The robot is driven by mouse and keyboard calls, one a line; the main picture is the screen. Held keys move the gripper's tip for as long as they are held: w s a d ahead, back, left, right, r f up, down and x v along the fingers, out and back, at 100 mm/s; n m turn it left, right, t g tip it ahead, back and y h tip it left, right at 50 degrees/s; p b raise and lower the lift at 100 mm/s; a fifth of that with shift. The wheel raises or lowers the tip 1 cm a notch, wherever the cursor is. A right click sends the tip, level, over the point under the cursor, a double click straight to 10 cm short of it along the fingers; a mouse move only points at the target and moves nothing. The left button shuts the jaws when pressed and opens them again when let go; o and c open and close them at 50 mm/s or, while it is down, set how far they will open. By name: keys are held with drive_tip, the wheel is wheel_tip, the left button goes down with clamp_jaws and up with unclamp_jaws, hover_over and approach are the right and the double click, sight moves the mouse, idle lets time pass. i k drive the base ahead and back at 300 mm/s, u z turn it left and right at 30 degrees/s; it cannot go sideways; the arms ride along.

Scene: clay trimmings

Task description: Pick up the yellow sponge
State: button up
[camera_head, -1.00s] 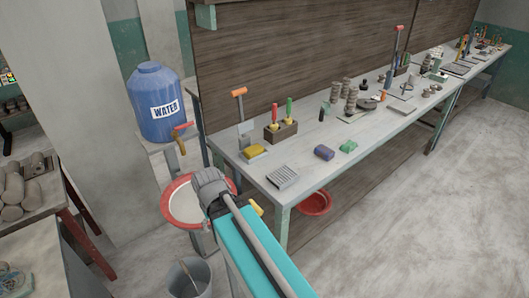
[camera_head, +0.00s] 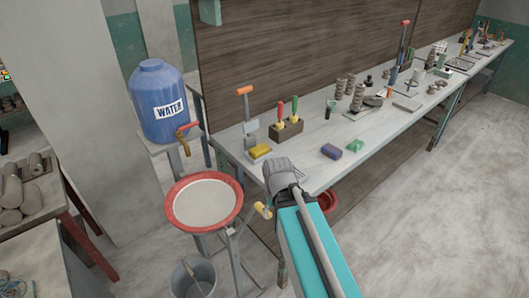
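The yellow sponge (camera_head: 260,151) lies on the near left end of the long workbench (camera_head: 318,172), in front of an orange-handled tool and left of a dark tool block. It looks unobstructed, with nothing gripping it. The grey end of my arm, with my gripper (camera_head: 281,174), shows below and right of the sponge in the picture, over the bench's front edge. A gap shows between it and the sponge. The fingers cannot be made out from this angle.
A blue block (camera_head: 331,151) and a green piece (camera_head: 354,146) lie to the right. The tool block (camera_head: 287,131) holds red- and green-handled tools. A blue water barrel (camera_head: 157,100) and a red-rimmed basin (camera_head: 202,202) stand left. A grey bucket (camera_head: 194,279) is below.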

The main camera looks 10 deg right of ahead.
sight(260, 150)
drive_tip(key=z, duration=0.05)
drive_tip(key=k, duration=1.35)
drive_tip(key=u, duration=0.45)
drive_tip(key=i, duration=1.9)
drive_tip(key=z, duration=0.2)
